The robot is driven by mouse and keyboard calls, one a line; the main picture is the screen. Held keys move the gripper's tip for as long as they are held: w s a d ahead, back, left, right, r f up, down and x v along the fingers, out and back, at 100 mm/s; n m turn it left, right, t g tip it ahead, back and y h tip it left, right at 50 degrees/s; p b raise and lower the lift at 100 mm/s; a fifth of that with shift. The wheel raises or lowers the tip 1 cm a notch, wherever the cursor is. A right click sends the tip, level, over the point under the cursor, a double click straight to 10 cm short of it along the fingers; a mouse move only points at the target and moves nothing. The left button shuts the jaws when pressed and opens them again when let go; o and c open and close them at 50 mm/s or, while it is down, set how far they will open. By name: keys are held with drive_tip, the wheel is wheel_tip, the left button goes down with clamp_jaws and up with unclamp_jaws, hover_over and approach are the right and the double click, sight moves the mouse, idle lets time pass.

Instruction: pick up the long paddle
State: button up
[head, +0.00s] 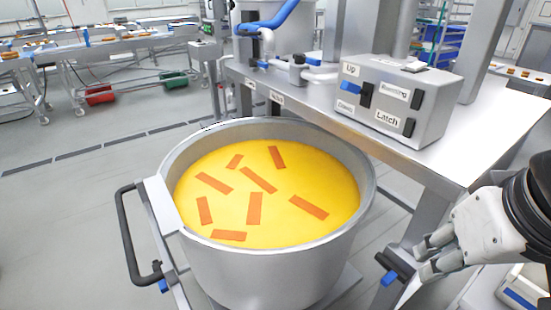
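My gripper (422,258) is at the lower right, in front of the steel table's leg and to the right of the big pot. Its two fingers point left and look apart, with nothing clearly between them. A narrow pale strip (409,289) shows just below the fingertips. I cannot tell whether it is part of a paddle or of something else. No long paddle can be clearly made out in this view.
The large steel pot (262,274) holds yellow liquid with several orange strips and has a black side handle (127,232). A steel table (459,160) bears a labelled control box (396,98). Open floor (60,215) lies to the left.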

drive_tip(key=o, duration=0.4)
drive_tip(key=shift+d, duration=0.1)
drive_tip(key=shift+o, duration=0.2)
